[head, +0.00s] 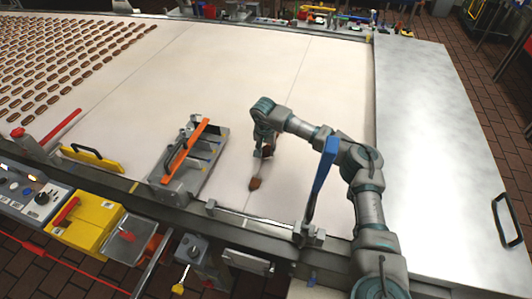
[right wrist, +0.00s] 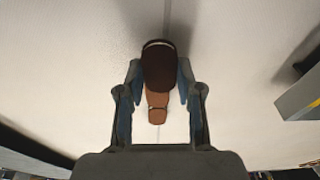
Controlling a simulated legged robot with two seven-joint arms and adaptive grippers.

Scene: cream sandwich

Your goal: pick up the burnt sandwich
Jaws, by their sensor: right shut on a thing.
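My right gripper (right wrist: 159,78) is shut on a dark brown, burnt-looking sandwich (right wrist: 158,66), with one finger on each side of it. In the head view my right gripper (head: 264,148) is over the pale belt, and the burnt sandwich (head: 268,152) shows only partly beside the fingers. A lighter brown sandwich (head: 254,184) lies on the belt just in front of the gripper. It also shows in the right wrist view (right wrist: 157,102), partly hidden behind the dark one. I cannot tell how far the held sandwich is above the belt. My left gripper is not in view.
A metal fixture with an orange bar (head: 186,150) stands left of the gripper. Rows of sandwiches (head: 60,60) cover the belt's far left. A bare metal table (head: 430,110) is at right. The belt (head: 225,70) behind the gripper is clear.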

